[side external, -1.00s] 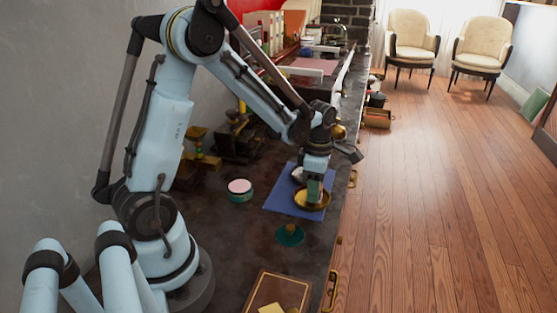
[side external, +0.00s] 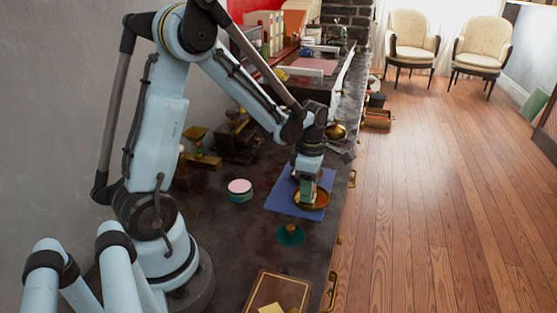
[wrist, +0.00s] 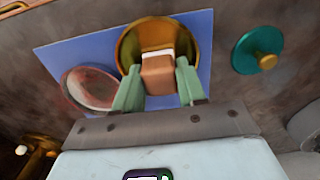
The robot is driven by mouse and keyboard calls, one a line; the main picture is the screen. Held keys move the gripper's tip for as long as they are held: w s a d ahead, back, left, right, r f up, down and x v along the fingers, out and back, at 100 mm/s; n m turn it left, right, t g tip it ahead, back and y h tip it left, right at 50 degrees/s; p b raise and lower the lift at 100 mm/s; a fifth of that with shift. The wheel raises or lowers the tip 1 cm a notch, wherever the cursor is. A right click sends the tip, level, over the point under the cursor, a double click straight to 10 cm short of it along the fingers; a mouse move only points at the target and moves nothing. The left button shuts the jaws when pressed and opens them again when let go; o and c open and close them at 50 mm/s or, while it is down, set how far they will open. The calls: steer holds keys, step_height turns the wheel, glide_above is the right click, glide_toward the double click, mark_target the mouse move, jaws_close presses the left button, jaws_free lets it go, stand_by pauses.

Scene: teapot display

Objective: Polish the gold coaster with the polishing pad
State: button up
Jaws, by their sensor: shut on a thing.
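The gold coaster (side external: 322,203) is a round, shallow, shiny dish on the blue mat (side external: 279,201). It also shows at the top middle of the wrist view (wrist: 131,44). My gripper (wrist: 159,88) has its green fingers shut on the polishing pad (wrist: 158,76), a brown block with a white face at its far end. The pad is over the coaster, and its white face appears at or close to the coaster's surface; contact cannot be told for sure. In the side view my gripper (side external: 307,199) points down over the left part of the coaster.
A pale oval dish (wrist: 90,90) lies at the mat's edge beside the coaster. A teal lid with a gold knob (side external: 290,235) stands just off the mat. A pink-topped round tin (side external: 240,187) is left of the mat. A framed board (side external: 262,292) lies at the front.

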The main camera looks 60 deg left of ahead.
steer(key=shift+s+d, duration=0.25)
steer(key=shift+s, duration=0.05)
steer(key=shift+w+d, duration=0.5)
steer(key=shift+w, duration=0.25)
steer(key=shift+w+a, duration=0.15)
steer(key=shift+w, duration=0.2)
step_height(320, 180, up, 8)
